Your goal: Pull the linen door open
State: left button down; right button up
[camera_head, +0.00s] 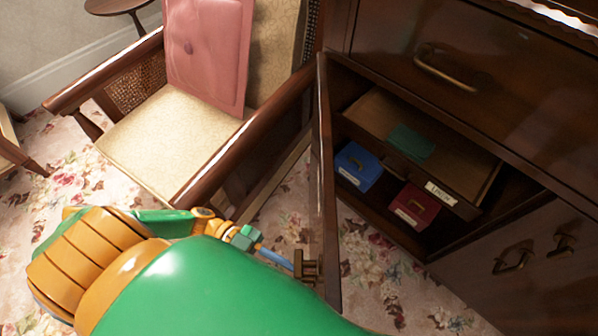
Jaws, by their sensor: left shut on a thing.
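The cabinet door (326,190) is dark wood and stands swung open, seen almost edge-on, with its left face toward the armchair. My left gripper (296,264) reaches in from the left, low in the view, and is shut on the door handle (309,267) near the door's lower part. My green and orange arm hides part of the floor and the area below. The open compartment shows a shelf or tray with a small white label (440,193), whose writing is too small to read surely. My right gripper is not in view.
A blue box (358,167) and a red box (414,206) stand in the compartment, with a green item (411,143) above them. An armchair (170,140) with a pink cushion (208,50) stands close left of the door. Flowered carpet (375,270) shows right of the door.

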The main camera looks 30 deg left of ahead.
pick_arm(q)
jog(key=shift+a, duration=0.1)
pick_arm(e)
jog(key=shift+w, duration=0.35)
pick_arm(q)
jog(key=c, duration=1)
grip_release()
jog(key=shift+o, duration=0.4)
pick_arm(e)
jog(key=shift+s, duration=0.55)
pick_arm(q)
jog(key=s+d+r+p, duration=0.6)
jog(key=s+r+p, duration=0.2)
jog(key=s+r, duration=0.4)
jog(key=shift+s+d+r, duration=0.2)
jog(key=shift+r, duration=0.3)
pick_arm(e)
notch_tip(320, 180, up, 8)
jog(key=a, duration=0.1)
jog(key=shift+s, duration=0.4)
pick_arm(q)
jog(key=shift+c, duration=0.2)
